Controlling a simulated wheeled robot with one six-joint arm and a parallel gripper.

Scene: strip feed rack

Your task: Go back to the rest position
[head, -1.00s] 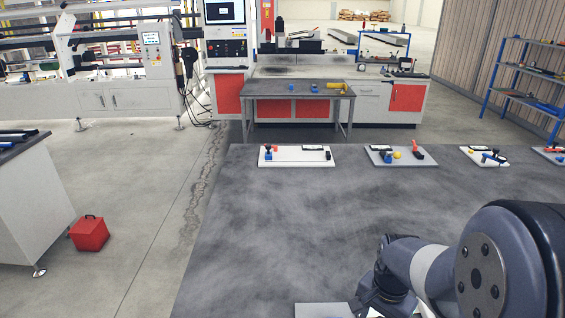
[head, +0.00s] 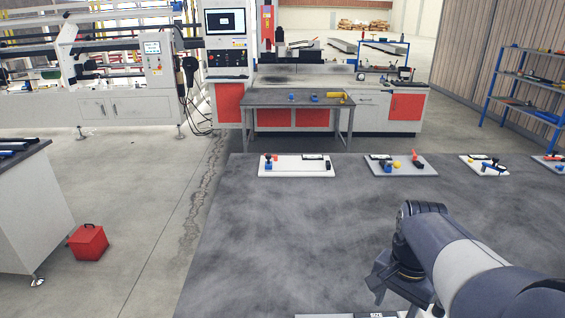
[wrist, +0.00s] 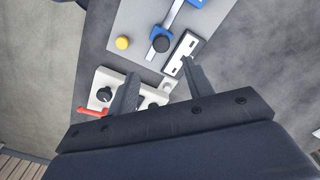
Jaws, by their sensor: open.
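My gripper (wrist: 158,78) is open in the wrist view, its two dark fingers apart with nothing held between them. Below the fingers lie a white fixture (wrist: 103,78) with a black knob and red handle, and a grey board (wrist: 140,20) with a blue tool, yellow knob and white label plate. I cannot tell how far above them the fingers are. In the head view my arm reaches in from the lower right over the dark grey table (head: 270,240). My gripper hangs down there, its fingertips not clear.
Several boards with small parts line the table's far edge, among them a white board (head: 295,168) and a grey board (head: 400,170). A pale board edge shows at the bottom (head: 340,316). A red box (head: 88,242) stands on the floor at left. The table's middle is clear.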

